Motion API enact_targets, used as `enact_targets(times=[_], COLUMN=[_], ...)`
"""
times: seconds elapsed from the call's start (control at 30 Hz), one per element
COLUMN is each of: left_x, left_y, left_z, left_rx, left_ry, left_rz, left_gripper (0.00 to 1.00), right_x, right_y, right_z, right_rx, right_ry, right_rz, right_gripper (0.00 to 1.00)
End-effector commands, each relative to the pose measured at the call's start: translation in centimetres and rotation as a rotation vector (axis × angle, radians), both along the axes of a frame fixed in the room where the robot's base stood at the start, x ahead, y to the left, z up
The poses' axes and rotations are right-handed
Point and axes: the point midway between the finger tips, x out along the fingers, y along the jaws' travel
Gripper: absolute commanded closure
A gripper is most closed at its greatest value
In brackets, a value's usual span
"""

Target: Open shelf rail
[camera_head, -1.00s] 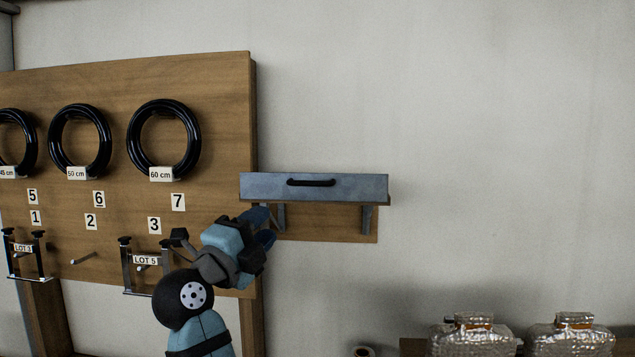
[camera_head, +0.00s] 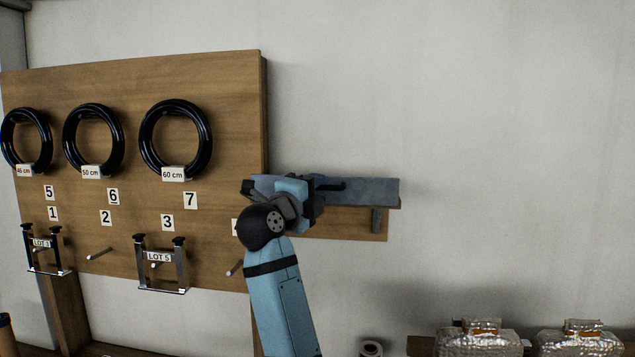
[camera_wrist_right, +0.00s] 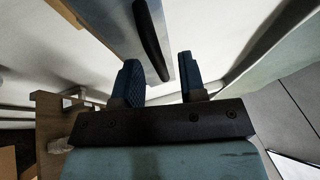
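The shelf rail (camera_head: 376,190) is a grey-blue front panel on a small wooden wall shelf (camera_head: 345,222). Its black bar handle (camera_head: 332,186) is partly hidden behind my right gripper (camera_head: 316,192) in the head view. In the right wrist view the right gripper (camera_wrist_right: 160,68) is open, with two dark blue fingers apart. The black handle (camera_wrist_right: 151,40) lies ahead, and its near end appears between the fingers. I cannot tell whether they touch it. The panel (camera_wrist_right: 119,33) shows beside the handle. My left gripper is not in view.
A wooden pegboard (camera_head: 225,90) with black hose coils (camera_head: 176,139) and small metal racks (camera_head: 162,264) stands left of the shelf. Silvery wrapped containers (camera_head: 478,338) sit low at the right. The wall right of the shelf is clear.

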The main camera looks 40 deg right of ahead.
Motion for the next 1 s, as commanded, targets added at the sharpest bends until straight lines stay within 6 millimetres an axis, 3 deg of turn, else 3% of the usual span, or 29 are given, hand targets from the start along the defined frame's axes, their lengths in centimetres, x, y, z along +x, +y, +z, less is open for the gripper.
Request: enact_targets(times=[0.13, 0.43, 0.6, 1.0], left_x=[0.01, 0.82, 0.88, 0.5], left_y=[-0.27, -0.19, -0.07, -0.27], left_z=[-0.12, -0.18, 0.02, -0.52], left_rx=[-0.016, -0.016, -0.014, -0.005], left_ry=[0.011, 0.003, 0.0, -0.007], left_rz=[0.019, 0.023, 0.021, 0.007], left_gripper=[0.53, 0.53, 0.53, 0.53], right_x=[0.27, 0.31, 0.31, 0.18], right_y=[-0.97, -1.13, -1.11, -0.95], right_z=[0.2, 0.13, 0.14, -0.37], right_rx=[0.0, 0.0, 0.0, -0.035], right_ry=[0.0, -0.001, -0.001, -0.026], right_rz=[0.0, 0.0, 0.0, 0.0], right_gripper=[0.62, 0.62, 1.0, 1.0])
